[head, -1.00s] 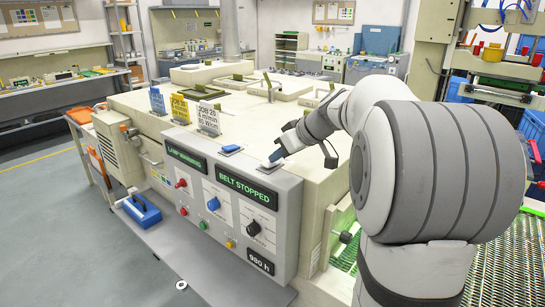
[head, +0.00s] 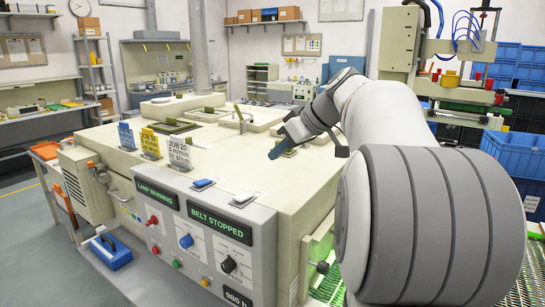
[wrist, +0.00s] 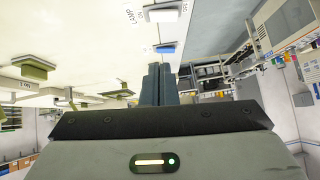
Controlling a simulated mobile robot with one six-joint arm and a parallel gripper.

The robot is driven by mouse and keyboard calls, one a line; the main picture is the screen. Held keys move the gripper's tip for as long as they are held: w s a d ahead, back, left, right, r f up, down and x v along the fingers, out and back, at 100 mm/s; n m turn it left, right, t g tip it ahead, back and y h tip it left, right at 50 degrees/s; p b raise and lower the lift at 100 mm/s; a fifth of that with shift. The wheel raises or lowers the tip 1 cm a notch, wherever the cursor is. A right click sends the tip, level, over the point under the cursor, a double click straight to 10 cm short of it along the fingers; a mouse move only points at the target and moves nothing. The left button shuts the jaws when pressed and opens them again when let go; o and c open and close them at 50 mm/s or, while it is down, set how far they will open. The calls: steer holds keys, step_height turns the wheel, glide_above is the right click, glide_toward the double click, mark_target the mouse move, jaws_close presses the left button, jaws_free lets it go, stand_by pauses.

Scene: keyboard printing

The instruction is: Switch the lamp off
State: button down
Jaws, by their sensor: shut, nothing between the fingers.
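The grey control panel (head: 190,243) has a green-lettered display reading LAMP WARMING (head: 157,193) and another reading BELT STOPPED (head: 220,222). My gripper (head: 277,153) hangs above the pale machine top, behind and right of the right switch, apart from both. Its dark blue fingers (wrist: 158,84) are together and empty. The wrist view shows a white switch part (wrist: 165,12) by small LAMP lettering and a blue part (wrist: 166,48) beyond the fingertips.
Blue, yellow and white job cards (head: 153,143) stand on the machine top left of the switches. Red, blue and black knobs (head: 228,264) stick out of the panel front. Low green-handled frames (head: 240,120) lie farther back. Free room lies above the machine top.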

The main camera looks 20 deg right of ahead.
steer(key=s+a+f+m+g+h, duration=0.2)
steer(key=s+a+f, duration=0.4)
steer(key=s+f, duration=0.5)
steer(key=s+a+f+m+g+h, duration=0.2)
steer(key=s+a+f, duration=0.4)
steer(key=s+f, duration=0.6)
steer(key=shift+a+f+m+h, duration=0.2)
steer(key=shift+m+h, duration=0.6)
steer(key=shift+m, duration=0.3)
